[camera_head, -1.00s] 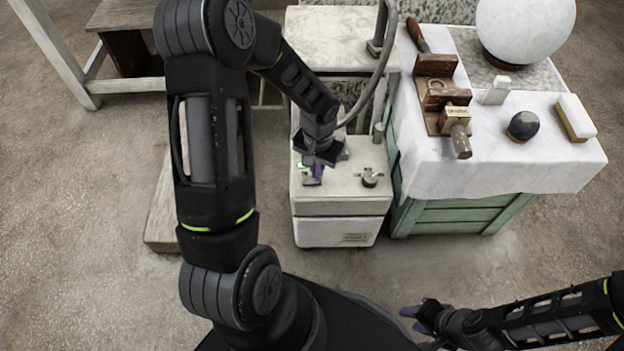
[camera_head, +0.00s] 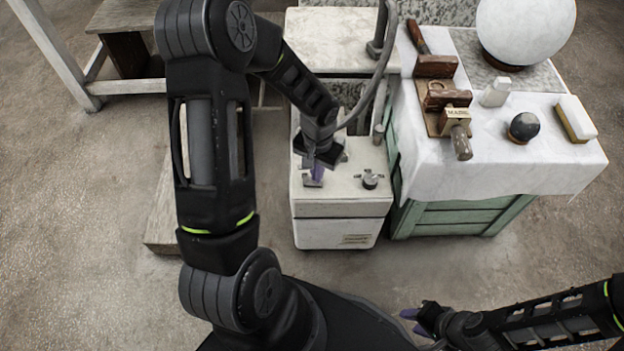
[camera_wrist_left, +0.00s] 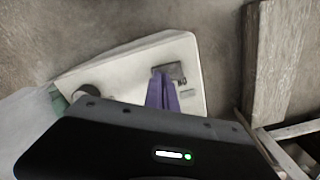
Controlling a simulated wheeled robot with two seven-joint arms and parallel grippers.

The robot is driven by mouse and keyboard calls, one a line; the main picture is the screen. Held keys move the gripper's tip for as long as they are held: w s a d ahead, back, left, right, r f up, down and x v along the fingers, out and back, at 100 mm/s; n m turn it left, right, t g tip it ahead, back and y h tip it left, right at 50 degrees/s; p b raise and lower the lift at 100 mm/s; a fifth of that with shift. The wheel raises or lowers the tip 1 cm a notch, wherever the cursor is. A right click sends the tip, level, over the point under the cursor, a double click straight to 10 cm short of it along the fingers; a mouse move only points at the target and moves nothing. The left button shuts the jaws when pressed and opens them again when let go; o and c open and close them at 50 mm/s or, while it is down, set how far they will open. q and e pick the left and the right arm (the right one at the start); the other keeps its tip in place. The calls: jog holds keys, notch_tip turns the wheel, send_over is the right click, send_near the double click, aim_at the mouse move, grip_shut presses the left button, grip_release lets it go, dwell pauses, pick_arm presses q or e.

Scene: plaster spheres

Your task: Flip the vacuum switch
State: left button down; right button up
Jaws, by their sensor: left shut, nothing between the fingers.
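The vacuum unit (camera_head: 342,208) is a white box on the floor left of the draped table. A small grey metal switch plate (camera_head: 312,182) is on the left of its top; it also shows in the left wrist view (camera_wrist_left: 177,70). My left gripper (camera_head: 317,174) points down at it from above, with purple fingers shut and empty. In the left wrist view its fingertips (camera_wrist_left: 160,74) overlap the plate's left part. Whether they touch is unclear, and the switch lever's position is hidden. My right gripper (camera_head: 414,321) is at lower right, its purple fingers apart, away from the unit.
A dark knob (camera_head: 370,180) sits right of the switch on the unit's top. A grey hose (camera_head: 377,85) rises behind. The draped table (camera_head: 485,148) carries tools, a dark ball (camera_head: 523,126) and a large white sphere (camera_head: 525,28). Floor in front is clear.

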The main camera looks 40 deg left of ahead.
pick_arm(q)
notch_tip(320, 180, up, 6)
jog(key=p, duration=0.4)
jog(key=shift+r, duration=0.15)
dwell(0.5)
